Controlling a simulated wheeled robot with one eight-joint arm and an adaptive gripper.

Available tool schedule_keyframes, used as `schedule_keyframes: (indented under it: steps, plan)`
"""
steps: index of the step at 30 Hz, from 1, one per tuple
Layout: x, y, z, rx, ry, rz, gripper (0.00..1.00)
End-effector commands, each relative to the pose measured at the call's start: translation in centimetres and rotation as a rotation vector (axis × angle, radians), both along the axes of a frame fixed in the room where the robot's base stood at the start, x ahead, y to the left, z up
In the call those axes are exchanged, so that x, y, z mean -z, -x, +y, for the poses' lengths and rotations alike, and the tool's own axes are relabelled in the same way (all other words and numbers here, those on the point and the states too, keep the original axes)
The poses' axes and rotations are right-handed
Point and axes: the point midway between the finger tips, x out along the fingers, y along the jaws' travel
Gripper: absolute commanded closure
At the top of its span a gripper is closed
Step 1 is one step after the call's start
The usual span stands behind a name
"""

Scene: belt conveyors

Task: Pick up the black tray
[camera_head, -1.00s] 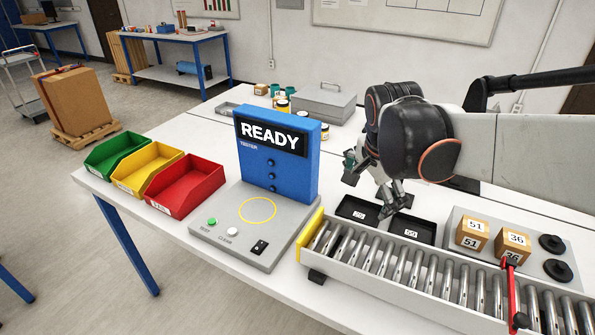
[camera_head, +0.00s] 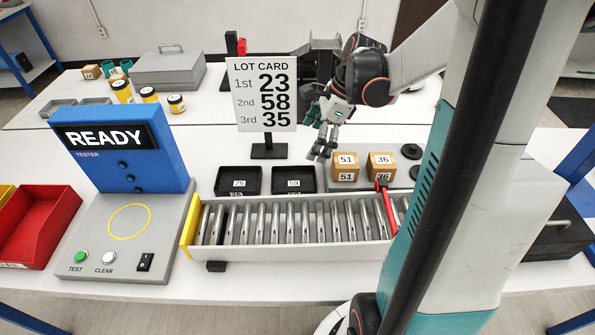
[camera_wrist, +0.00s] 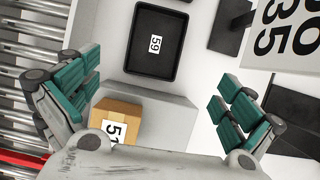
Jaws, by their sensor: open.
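Two small black trays lie side by side on the table behind the roller conveyor: a left tray (camera_head: 225,182) with a label too small to read surely, and a right tray (camera_head: 282,184). My gripper (camera_head: 322,155) is open and empty, above the gap between the right tray and the boxes. In the wrist view its teal-padded fingers (camera_wrist: 160,98) are wide apart, with the tray beyond them.
Boxes marked 51 (camera_head: 345,168) and 36 (camera_head: 382,167) stand on a grey block right of the trays. A lot card (camera_head: 262,95) on a stand rises behind the trays. The roller conveyor (camera_head: 290,222) runs in front. A blue tester (camera_head: 120,150) stands left.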

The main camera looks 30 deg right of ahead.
Motion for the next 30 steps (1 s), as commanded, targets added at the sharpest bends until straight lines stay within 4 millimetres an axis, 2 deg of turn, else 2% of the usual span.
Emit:
schedule_keyframes:
  steps: [12,23,30]
  plan:
    - [6.4,-1.3,2.2,0.0,-0.004,-0.001,0.0]
    - [8.6,-1.6,3.0,0.0,-0.003,-0.001,0.0]
    - [11.9,-1.7,3.9,-0.001,-0.003,-0.001,0.0]
